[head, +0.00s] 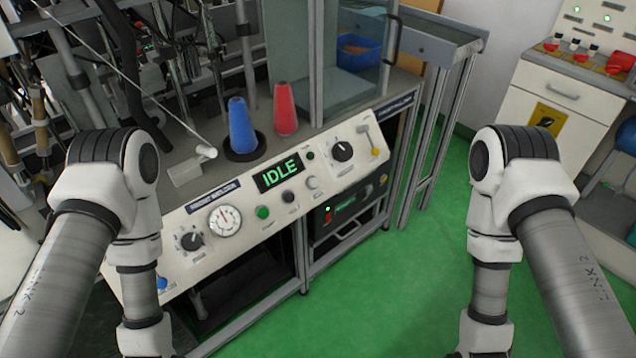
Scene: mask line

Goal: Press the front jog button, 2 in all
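The slanted white control panel (250,245) runs along the front of the machine. Its display (279,172) reads IDLE in green. Below the display are a green button (262,212), a dark button (288,196) and a pale grey button (313,183). A blue button (161,283) shows at the panel's lower left, beside my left arm. The labels are too small to read, so I cannot tell which one is the front jog button. Both arms reach down past the bottom edge, and neither gripper is in view.
The panel also holds a gauge (225,221), two black knobs and a lever (366,133). A blue cone (241,125) and a red cone (285,108) stand behind it. A white cabinet (545,100) is at the right. Green floor (370,285) is clear in front.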

